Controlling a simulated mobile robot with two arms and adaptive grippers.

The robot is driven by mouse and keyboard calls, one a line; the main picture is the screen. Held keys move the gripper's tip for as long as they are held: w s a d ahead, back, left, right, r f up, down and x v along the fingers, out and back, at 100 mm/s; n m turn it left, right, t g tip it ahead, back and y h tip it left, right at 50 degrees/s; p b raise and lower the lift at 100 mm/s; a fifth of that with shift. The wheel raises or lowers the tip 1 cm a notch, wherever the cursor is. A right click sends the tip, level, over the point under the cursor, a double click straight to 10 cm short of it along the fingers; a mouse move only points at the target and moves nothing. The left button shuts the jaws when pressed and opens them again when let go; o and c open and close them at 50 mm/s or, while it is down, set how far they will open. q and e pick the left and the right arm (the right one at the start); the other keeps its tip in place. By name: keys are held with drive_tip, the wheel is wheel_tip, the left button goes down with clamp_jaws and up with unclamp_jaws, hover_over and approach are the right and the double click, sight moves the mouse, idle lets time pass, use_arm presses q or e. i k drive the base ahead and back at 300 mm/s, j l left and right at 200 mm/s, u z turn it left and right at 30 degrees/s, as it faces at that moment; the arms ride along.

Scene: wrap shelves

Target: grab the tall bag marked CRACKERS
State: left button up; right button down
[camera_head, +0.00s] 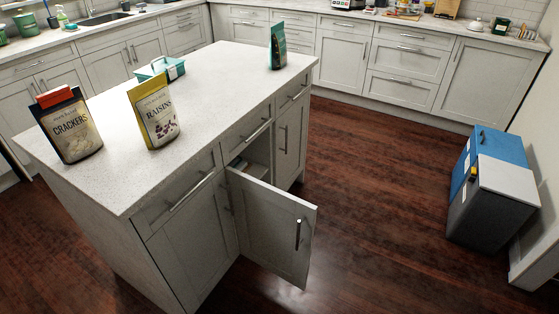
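The tall bag marked CRACKERS (71,131) stands upright on the kitchen island's white countertop (215,115), near its left end. It is dark with a pale printed front panel and an orange-red piece (54,96) at its top. A yellow and white bag marked RAISINS (157,118) stands to its right, apart from it. Neither of my grippers shows in the head view.
A teal container (160,69) and a teal bag (277,46) stand farther back on the island. A cabinet door (272,228) hangs open into the floor space. A blue and grey bin (491,190) stands at right. The wooden floor between is clear.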

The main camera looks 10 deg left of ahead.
sight(69, 125)
drive_tip(key=u, duration=1.5)
drive_tip(key=i+j+z, duration=0.55)
drive_tip(key=i+l, duration=0.1)
